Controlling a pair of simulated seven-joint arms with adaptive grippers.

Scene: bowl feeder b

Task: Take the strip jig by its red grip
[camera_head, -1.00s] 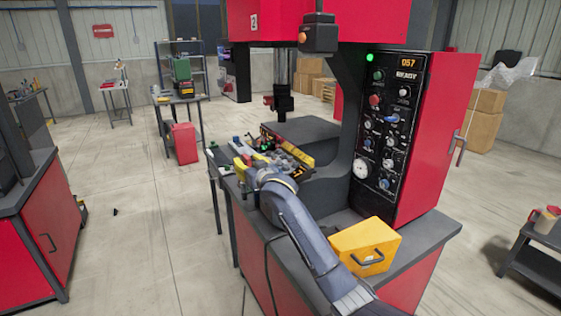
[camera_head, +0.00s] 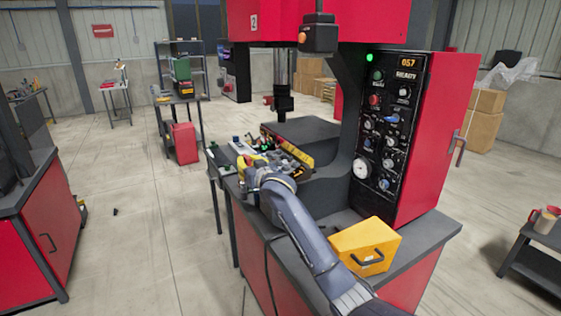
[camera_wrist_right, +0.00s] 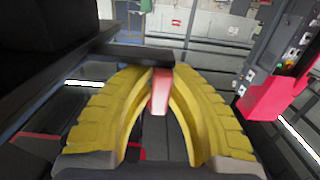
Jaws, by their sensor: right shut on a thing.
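In the right wrist view, the red grip (camera_wrist_right: 160,92) stands between the two yellow fingers of my right gripper (camera_wrist_right: 163,80), whose tips close on it. A dark bar (camera_wrist_right: 140,52), which may be part of the strip jig, runs behind the fingertips. In the head view my right gripper (camera_head: 247,164) is small, at the near left end of the press table. The red grip and the jig cannot be made out clearly there, because the gripper and wrist cover that spot. My left gripper is out of view.
The red press cabinet with its control panel (camera_head: 386,130) stands right of my arm. A yellow box (camera_head: 366,246) sits on the table's front corner, close to my forearm. A tooling assembly (camera_head: 287,152) lies just beyond the gripper. Open floor (camera_head: 130,230) lies to the left.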

